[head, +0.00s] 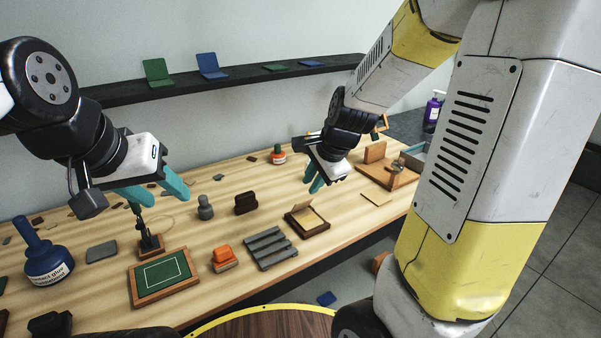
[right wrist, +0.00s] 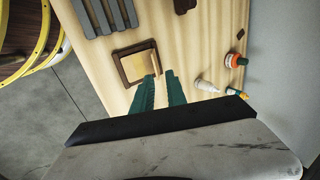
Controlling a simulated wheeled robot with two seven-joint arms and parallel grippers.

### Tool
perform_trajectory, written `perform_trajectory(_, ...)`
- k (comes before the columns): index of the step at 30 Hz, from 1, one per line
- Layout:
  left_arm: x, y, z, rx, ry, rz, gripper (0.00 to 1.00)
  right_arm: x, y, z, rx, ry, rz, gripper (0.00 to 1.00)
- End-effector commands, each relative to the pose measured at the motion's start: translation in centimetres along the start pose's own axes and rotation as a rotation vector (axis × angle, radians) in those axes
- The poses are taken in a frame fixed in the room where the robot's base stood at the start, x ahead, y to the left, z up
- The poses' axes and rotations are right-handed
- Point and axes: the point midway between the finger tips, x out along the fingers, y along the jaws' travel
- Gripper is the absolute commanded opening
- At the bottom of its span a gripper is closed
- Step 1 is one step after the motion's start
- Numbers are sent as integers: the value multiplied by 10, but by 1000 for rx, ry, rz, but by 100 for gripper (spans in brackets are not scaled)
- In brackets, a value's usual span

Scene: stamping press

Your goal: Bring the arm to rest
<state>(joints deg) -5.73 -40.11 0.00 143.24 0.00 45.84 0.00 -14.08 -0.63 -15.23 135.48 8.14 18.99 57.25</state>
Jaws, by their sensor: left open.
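My left gripper (head: 158,194) hangs over the left part of the workbench in the head view. Its teal fingers are spread and nothing shows between them. My right gripper (head: 315,182) is above the bench near its middle, pointing down, beyond the small brown wooden box (head: 308,222). In the right wrist view my right gripper (right wrist: 160,78) has its teal fingers apart with a narrow strip of pale wood visible between them. Its tips appear beside that box (right wrist: 121,66); the height above the bench is unclear.
The workbench (head: 340,210) carries a grey ribbed block (head: 270,248), a green framed board (head: 163,278), a blue glue bottle (head: 46,262) and a small stand (head: 150,244) beneath my left gripper. A dark shelf (head: 225,83) runs along the wall behind.

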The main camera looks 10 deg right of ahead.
Motion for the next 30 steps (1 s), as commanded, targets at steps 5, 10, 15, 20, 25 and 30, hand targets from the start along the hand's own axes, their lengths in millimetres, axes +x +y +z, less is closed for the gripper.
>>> perform_trajectory(5, 0, 0, 0, 0, 0, 0, 48, -22, 1, 8, -111, -13, -21, 18)
perform_trajectory(10, 0, 0, 0, 0, 0, 0, 48, -81, 12, 28, -448, -24, -65, 18)
perform_trajectory(15, 0, 0, 0, 0, 0, 0, 48, -136, 39, 49, -835, 7, -85, 18)
perform_trajectory(20, 0, 0, 0, 0, 0, 0, 48, -167, 64, 61, -1102, 46, -72, 18)
perform_trajectory(25, 0, 0, 0, 0, 0, 0, 48, -178, 77, 66, -1231, 65, -54, 18)
perform_trajectory(30, 0, 0, 0, 0, 0, 0, 48, -179, 78, 66, -1246, 66, -52, 18)
